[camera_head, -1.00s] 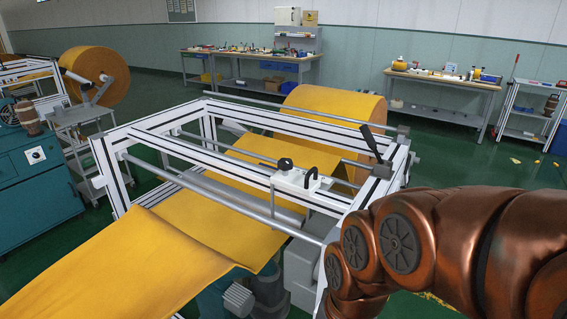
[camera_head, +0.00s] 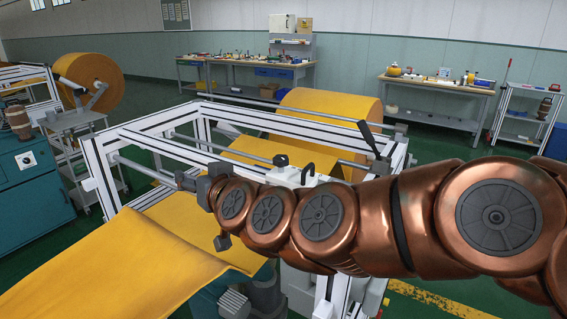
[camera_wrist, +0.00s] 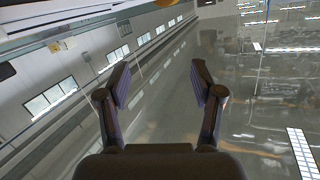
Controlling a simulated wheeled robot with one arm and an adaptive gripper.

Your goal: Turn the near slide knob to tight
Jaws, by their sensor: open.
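The slide block (camera_head: 292,174) is white and sits on the rail across the white frame, partly hidden behind my arm. A small black knob (camera_head: 281,160) stands on it, with a black loop handle (camera_head: 308,173) to its right. I cannot read any tight mark. My gripper (camera_head: 198,214) is left of the block and nearer the camera, above the yellow felt and apart from the knob. In the wrist view my gripper (camera_wrist: 160,75) has its fingers spread with nothing between them, and no knob shows there.
Yellow felt (camera_head: 160,245) slopes through the white frame (camera_head: 95,170), with a large felt roll (camera_head: 330,105) behind. A black lever (camera_head: 368,138) rises at the frame's right corner. A teal cabinet (camera_head: 40,200) stands at the left. Green floor is open at the right.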

